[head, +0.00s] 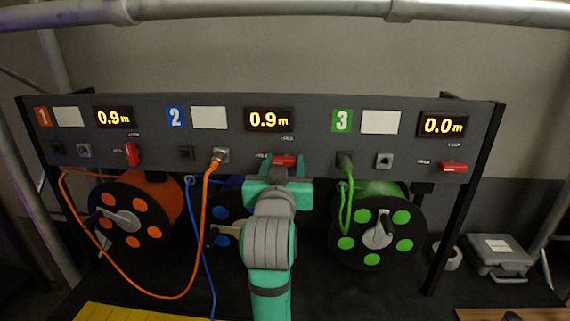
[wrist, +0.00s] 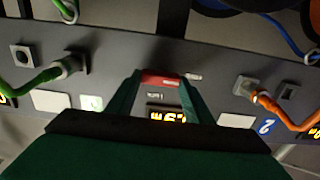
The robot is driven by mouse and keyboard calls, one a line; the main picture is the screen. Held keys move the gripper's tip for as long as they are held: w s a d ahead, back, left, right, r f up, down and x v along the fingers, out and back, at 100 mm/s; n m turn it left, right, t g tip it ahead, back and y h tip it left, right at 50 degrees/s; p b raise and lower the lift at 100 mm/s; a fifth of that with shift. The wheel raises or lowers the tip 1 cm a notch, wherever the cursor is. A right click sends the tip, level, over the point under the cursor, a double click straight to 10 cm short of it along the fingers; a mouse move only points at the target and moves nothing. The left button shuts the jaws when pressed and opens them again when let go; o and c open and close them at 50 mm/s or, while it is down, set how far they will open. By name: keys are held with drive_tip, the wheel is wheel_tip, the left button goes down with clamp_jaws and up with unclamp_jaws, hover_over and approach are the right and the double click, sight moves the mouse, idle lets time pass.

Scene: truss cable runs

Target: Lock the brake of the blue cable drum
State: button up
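The blue cable drum (head: 226,212) hangs under panel section 2 and is mostly hidden behind my arm; its dark crank shows at its left. The red brake lever (head: 284,160) of section 2 lies horizontal on the panel above the drum. My gripper (head: 281,176) is at the panel just below this lever. In the wrist view, which is upside down, the red lever (wrist: 161,80) shows between the tips of my two spread green fingers (wrist: 161,88). I see narrow gaps at the lever's ends; contact cannot be told.
The section 1 lever (head: 131,154) is upright; the section 3 lever (head: 453,167) is horizontal. An orange cable (head: 203,215) is plugged into section 2 and droops left of my arm. A blue cable (head: 203,255) hangs beside it. Orange (head: 163,190) and green (head: 378,262) drums flank the blue one.

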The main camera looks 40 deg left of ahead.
drive_tip(key=shift+m, duration=0.4)
drive_tip(key=m, duration=0.3)
drive_tip(key=shift+m, duration=0.3)
drive_tip(key=m, duration=0.4)
drive_tip(key=shift+w+d+r+m, duration=0.1)
drive_tip(key=shift+d+m, duration=0.05)
drive_tip(key=shift+m, duration=0.15)
drive_tip(key=m, duration=0.4)
drive_tip(key=shift+w+d+m, duration=0.1)
drive_tip(key=shift+d+m, duration=0.1)
drive_tip(key=shift+m, duration=0.1)
drive_tip(key=shift+f+m, duration=0.2)
drive_tip(key=shift+m, duration=2)
drive_tip(key=o, duration=1.1)
drive_tip(key=shift+c, duration=0.2)
drive_tip(key=shift+d, duration=0.1)
